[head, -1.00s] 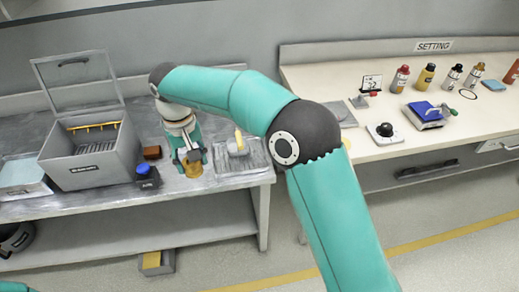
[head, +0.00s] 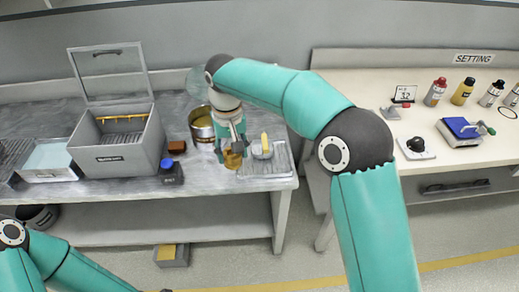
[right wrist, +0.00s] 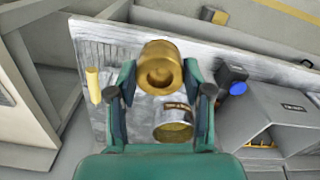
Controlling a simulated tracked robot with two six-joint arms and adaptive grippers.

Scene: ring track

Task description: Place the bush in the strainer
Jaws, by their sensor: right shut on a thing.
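The bush is a brass-coloured ring (head: 233,160), held at the tips of my right gripper (head: 231,152) above the left bench. In the right wrist view the bush (right wrist: 161,70) sits between the two fingers (right wrist: 163,88), its round hollow showing. A round gold-coloured vessel (head: 202,126) stands just behind and left of the gripper. In the right wrist view this vessel (right wrist: 173,131) is open, with a mesh-like yellowish inside, and looks like the strainer; the bush is apart from it. My left arm shows at the lower left, but its gripper is out of view.
A ridged tray (head: 281,165) with a yellow-handled brush (head: 264,143) lies right of the gripper. The right bench (head: 375,108) holds bottles.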

